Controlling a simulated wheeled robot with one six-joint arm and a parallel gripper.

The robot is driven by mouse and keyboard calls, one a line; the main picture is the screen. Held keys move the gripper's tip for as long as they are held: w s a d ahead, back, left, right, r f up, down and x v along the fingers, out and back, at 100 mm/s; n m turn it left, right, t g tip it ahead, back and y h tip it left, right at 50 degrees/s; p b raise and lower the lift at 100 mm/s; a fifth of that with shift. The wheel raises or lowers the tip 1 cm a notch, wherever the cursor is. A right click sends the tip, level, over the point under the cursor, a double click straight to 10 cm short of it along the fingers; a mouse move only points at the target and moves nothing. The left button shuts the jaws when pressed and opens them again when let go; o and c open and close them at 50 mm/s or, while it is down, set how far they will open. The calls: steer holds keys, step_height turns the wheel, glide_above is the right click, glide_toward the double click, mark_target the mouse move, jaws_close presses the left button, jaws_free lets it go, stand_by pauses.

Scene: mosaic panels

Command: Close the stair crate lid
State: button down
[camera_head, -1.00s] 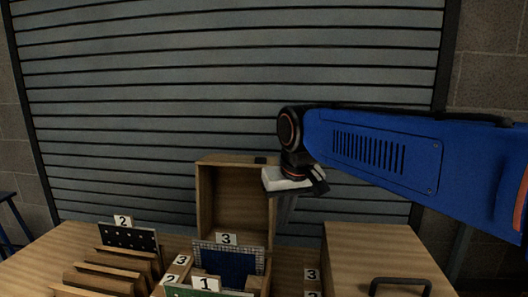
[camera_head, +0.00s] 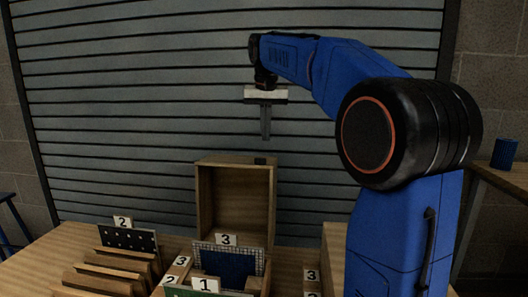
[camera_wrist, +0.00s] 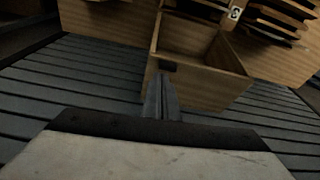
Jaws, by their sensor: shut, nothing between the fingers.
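The stair crate's wooden lid (camera_head: 235,208) stands open and upright behind the panels, its hollow inner side facing the head camera. A small dark catch sits on its top edge. My gripper (camera_head: 265,136) is shut and empty, pointing down above the raised lid and apart from it. In the wrist view my gripper (camera_wrist: 163,85) shows near the lid (camera_wrist: 208,83), with its closed fingers overlapping the dark catch in the picture. The crate body is mostly hidden by panels in the head view.
A blue panel (camera_head: 228,263) marked 3 stands in front of the lid. A dotted panel (camera_head: 128,238) stands in a wooden rack on the left. A shutter wall rises behind.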

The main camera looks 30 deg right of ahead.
steer(key=w+d+r+m, duration=0.1)
steer(key=w+d, duration=0.2)
steer(key=w, duration=0.3)
steer(key=shift+g, duration=0.3)
steer(key=f, duration=0.6)
steer(key=w+f, duration=0.1)
steer(key=f, duration=0.2)
steer(key=shift+w+d+f, duration=0.1)
steer(key=shift+d+f, duration=0.1)
steer(key=shift+s+a+r, duration=0.15)
steer(key=shift+s+a, duration=0.2)
steer(key=shift+s, duration=0.15)
steer(key=shift+s+a+r, duration=0.15)
steer(key=shift+s+a, duration=0.15)
steer(key=shift+s, duration=0.2)
steer(key=shift+s+a, duration=0.35)
steer(key=shift+s, duration=0.2)
steer(key=shift+a, duration=0.1)
